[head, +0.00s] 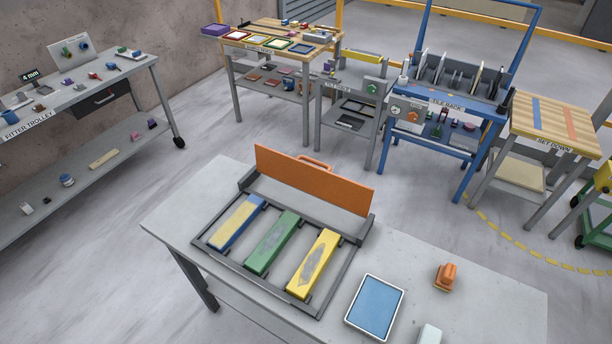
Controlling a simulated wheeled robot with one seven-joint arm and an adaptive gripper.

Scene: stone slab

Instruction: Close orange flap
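The orange flap (314,183) stands upright along the back edge of a dark grey frame (213,248) on the grey table. An orange handle (317,161) shows at its top edge. The flap is open, and the frame in front of it is uncovered. Inside the frame lie a blue and yellow bar (237,222), a green bar (272,243) and a yellow bar (313,264), side by side. The green and yellow bars have grey patches on top. My gripper is not in view.
A blue-topped tray (375,307), an orange object (446,276) and a pale block (430,335) sit right of the frame on the table (490,310). A fitter trolley (80,105), tile rack (440,115) and set-down table (555,125) stand behind, with open floor between.

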